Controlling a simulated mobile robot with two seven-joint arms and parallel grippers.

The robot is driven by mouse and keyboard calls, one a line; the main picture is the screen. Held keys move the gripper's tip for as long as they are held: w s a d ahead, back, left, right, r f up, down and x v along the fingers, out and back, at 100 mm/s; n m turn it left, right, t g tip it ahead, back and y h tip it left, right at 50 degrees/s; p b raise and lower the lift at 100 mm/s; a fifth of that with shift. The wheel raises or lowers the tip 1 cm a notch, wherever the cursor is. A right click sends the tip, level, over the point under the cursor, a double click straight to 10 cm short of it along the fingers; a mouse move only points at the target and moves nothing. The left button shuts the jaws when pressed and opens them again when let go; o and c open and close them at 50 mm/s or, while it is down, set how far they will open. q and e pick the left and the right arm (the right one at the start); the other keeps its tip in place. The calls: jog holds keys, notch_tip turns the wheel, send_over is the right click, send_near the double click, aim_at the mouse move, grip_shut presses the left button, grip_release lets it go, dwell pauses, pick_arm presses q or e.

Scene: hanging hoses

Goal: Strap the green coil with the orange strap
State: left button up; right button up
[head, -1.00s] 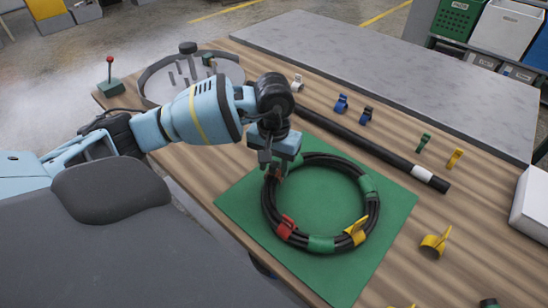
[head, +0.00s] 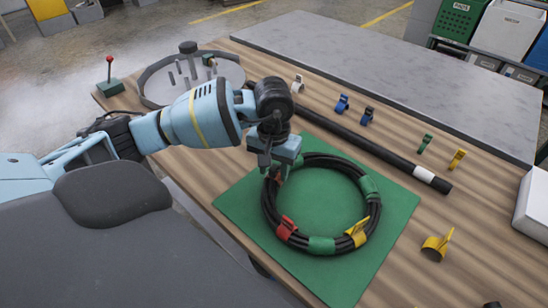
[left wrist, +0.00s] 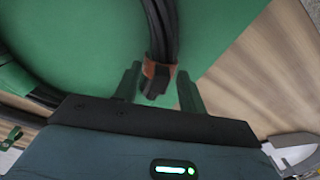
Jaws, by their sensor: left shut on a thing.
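A coil of black hose (head: 325,159) with green bands lies flat on a green mat (head: 378,258). A red strap (head: 286,228) and a yellow strap (head: 357,233) sit around its near side. My left gripper (head: 276,172) points down over the coil's far left side, shut on the orange strap. In the left wrist view, the orange strap (left wrist: 158,71) is around the black hose bundle (left wrist: 162,30), between the two fingers of my left gripper (left wrist: 158,88). The gripper hides most of the orange strap in the head view. My right gripper is not in view.
A black pole with a white band (head: 424,175) lies behind the mat. Blue, green, yellow and white clips stand beyond it. A yellow strap on a dark stub (head: 436,246) stands right of the mat. A round grey fixture (head: 163,85) with pegs is at the far left.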

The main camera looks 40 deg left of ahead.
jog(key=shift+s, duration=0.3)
pick_arm(q)
jog(key=o, duration=1.1)
jog(key=shift+c, duration=0.2)
jog(key=shift+r, duration=0.3)
notch_tip(320, 180, up, 6)
jog(key=shift+r, duration=0.6)
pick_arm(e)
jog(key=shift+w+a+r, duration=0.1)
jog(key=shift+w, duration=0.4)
